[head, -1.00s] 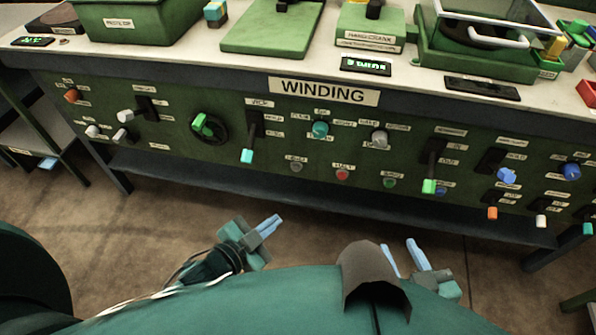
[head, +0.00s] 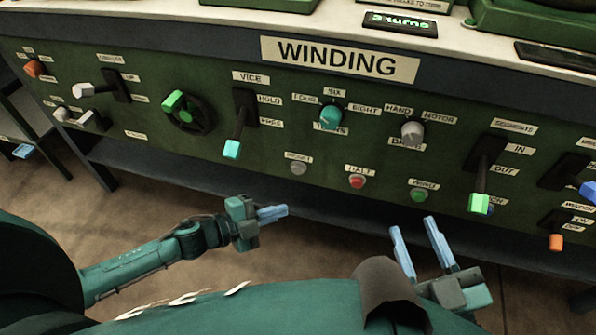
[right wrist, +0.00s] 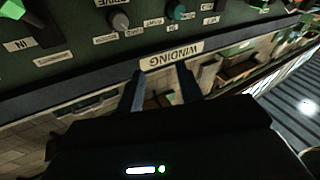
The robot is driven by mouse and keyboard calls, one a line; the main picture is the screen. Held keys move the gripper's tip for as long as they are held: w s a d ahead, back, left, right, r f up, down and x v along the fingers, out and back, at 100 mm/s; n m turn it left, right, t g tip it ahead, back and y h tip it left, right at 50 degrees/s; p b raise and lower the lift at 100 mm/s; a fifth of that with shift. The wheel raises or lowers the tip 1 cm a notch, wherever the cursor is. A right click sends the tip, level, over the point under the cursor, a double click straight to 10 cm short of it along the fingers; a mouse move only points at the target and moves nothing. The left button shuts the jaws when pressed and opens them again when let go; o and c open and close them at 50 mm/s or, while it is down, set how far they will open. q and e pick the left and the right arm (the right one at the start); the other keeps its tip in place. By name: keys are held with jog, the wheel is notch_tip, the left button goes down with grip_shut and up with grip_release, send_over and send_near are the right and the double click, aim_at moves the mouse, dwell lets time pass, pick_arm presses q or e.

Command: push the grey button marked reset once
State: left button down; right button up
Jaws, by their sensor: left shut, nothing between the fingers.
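The grey button (head: 298,168) is a small round cap low on the green panel, under a small label that seems to read RESET. It sits left of the red HALT button (head: 357,181). My left gripper (head: 284,211) is shut and empty, in front of the panel and below the grey button, apart from it. My right gripper (head: 412,224) is open and empty, below and to the right of the red button, fingers pointing up toward the panel. Its two fingers also show in the right wrist view (right wrist: 160,75), spread apart; I cannot make out the grey button there.
The WINDING sign (head: 340,60) is above the button row. A teal-tipped VICE lever (head: 233,148) hangs left of the grey button, and a teal knob (head: 330,115) is above right. A green button (head: 418,195) and a green-tipped lever (head: 479,203) are further right.

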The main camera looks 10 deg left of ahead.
aim_at(298, 170)
pick_arm(q)
jog(key=shift+w, duration=0.1)
jog(key=w+b, duration=0.2)
jog(key=w, duration=0.6)
jog(key=shift+w+d, duration=0.15)
jog(key=shift+w, duration=0.15)
pick_arm(e)
jog(key=shift+a, duration=0.15)
pick_arm(q)
jog(key=shift+w, duration=0.1)
pick_arm(e)
jog(key=shift+w, duration=0.1)
dwell(1.6)
pick_arm(q)
jog(key=shift+w, duration=0.35)
jog(key=shift+w, duration=0.3)
dwell(0.5)
dwell(0.4)
jog(key=shift+s+p, duration=0.35)
jog(key=shift+s, duration=0.4)
pick_arm(e)
jog(key=shift+r, duration=0.45)
pick_arm(q)
jog(key=shift+s, duration=0.1)
pick_arm(e)
jog(key=shift+r, duration=0.1)
